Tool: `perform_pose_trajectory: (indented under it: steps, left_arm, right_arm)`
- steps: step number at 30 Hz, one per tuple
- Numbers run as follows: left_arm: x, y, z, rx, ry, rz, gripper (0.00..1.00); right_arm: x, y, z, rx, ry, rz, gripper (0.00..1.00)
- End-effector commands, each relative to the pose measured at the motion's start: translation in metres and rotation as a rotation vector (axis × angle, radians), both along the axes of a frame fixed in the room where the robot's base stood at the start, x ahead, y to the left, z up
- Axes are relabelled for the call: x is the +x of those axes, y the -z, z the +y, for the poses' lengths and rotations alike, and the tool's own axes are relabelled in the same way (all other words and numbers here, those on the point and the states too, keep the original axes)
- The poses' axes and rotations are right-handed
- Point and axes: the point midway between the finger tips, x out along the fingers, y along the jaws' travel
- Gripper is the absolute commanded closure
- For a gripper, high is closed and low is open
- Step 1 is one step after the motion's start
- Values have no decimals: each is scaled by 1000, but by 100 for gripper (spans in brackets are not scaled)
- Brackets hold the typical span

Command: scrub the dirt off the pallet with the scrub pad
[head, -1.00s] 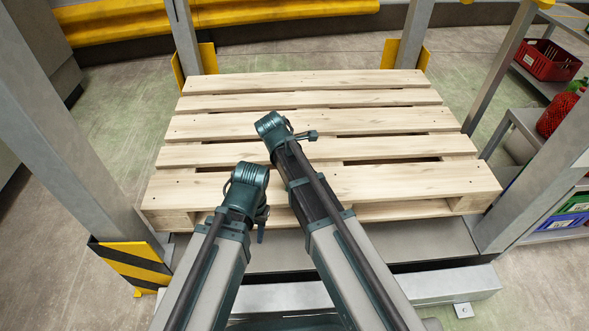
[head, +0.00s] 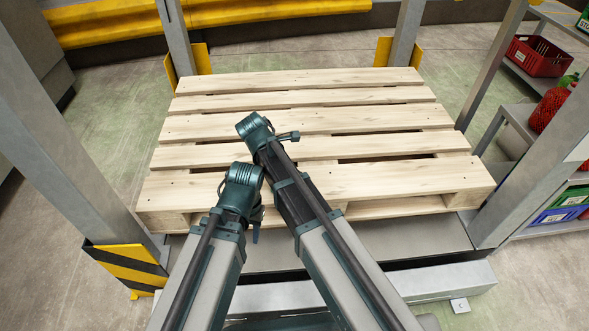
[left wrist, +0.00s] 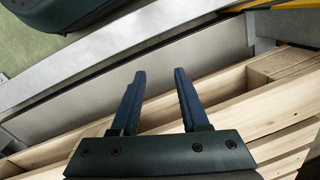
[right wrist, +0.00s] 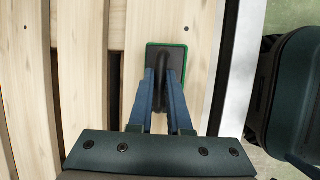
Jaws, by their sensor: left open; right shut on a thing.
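The pale wooden pallet (head: 300,122) lies on a grey base in front of me. No dirt shows on its visible top boards; my arms cover part of the front. In the right wrist view, my right gripper (right wrist: 162,75) is shut on the black handle of the scrub pad (right wrist: 180,58). The pad is dark with a green edge and lies over a pallet board; I cannot tell whether it touches. The pad is hidden in the head view. My left gripper (left wrist: 160,75) is open and empty above the pallet's edge boards.
Grey posts stand around the pallet, including one at the left (head: 65,125) with a yellow-and-black guard (head: 127,262). Shelves at the right hold a red crate (head: 537,56) and a blue bin (head: 553,214). Both my forearms cross close together over the pallet's front.

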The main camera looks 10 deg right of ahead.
Motion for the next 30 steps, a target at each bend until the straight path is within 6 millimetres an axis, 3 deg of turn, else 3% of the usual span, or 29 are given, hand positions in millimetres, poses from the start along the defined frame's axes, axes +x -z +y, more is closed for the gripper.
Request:
perform_pose_trajectory:
  steps: [11, 24, 30]
  left_arm:
    - [0, 0, 0, 0, 0, 0, 55]
    - [1, 3, -3, 0, 6, 0, 55]
    - [3, 3, -3, 0, 6, 0, 55]
  right_arm:
    - [1, 0, 9, -1, 0, 0, 100]
    - [6, 3, 48, 0, -5, 0, 100]
    - [9, 3, 52, 2, -5, 0, 100]
